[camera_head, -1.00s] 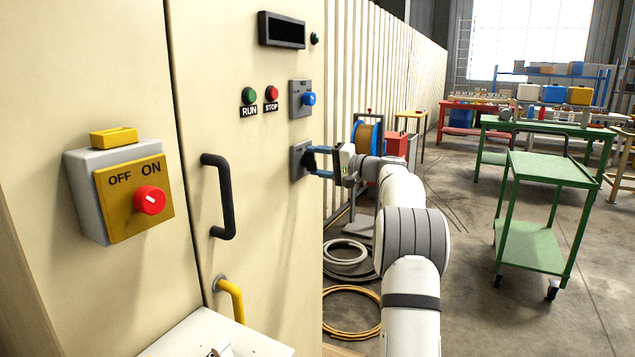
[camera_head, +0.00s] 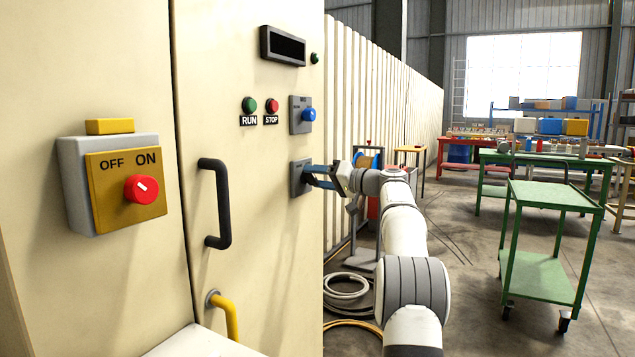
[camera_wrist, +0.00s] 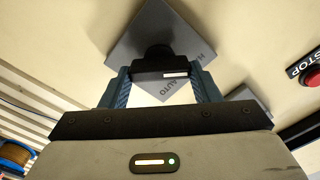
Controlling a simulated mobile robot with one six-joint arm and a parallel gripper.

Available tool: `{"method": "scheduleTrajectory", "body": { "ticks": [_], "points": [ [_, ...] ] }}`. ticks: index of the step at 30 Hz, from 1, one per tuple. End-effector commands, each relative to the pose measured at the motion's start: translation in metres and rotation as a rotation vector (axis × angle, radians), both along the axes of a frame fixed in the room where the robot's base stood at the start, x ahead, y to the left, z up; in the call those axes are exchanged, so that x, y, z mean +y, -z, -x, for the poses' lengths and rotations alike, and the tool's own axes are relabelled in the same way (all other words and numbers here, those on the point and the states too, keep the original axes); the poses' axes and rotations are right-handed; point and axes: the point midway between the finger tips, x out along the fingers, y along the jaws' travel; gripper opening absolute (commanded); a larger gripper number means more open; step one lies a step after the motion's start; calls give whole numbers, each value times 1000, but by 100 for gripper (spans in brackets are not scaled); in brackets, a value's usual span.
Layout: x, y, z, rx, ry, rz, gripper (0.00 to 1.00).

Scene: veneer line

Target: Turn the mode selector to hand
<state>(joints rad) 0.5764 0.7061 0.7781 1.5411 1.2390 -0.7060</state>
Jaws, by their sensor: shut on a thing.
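The mode selector is a black knob (camera_wrist: 160,66) on a grey square plate (camera_wrist: 165,25), seen in the wrist view. A white mark shows on the right part of the knob's front. My gripper (camera_wrist: 161,88) has its blue fingers either side of the knob and is shut on it. In the head view my gripper (camera_head: 309,178) reaches the selector plate (camera_head: 296,185) on the cabinet's front; the knob itself is hidden there.
Above the selector is a plate with a blue button (camera_head: 308,114), with the green RUN (camera_head: 249,105) and red STOP (camera_head: 271,105) buttons to its left. A black door handle (camera_head: 220,205) and a red OFF/ON switch (camera_head: 141,189) stand out further left. A green cart (camera_head: 545,195) stands right.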

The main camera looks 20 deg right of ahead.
Motion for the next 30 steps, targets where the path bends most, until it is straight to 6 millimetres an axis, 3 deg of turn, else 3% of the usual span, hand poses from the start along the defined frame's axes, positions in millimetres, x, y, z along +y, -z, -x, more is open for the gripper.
{"method": "scheduleTrajectory", "body": {
  "ticks": [11, 12, 19, 30],
  "points": [
    [0, 4, 0, 3, -3, 6, 34],
    [0, 4, 0, 3, -3, 6, 60],
    [0, 2, 0, 0, -1, 4, 78],
    [-8, 1, 9, 0, 1, 2, 78]
  ]
}}
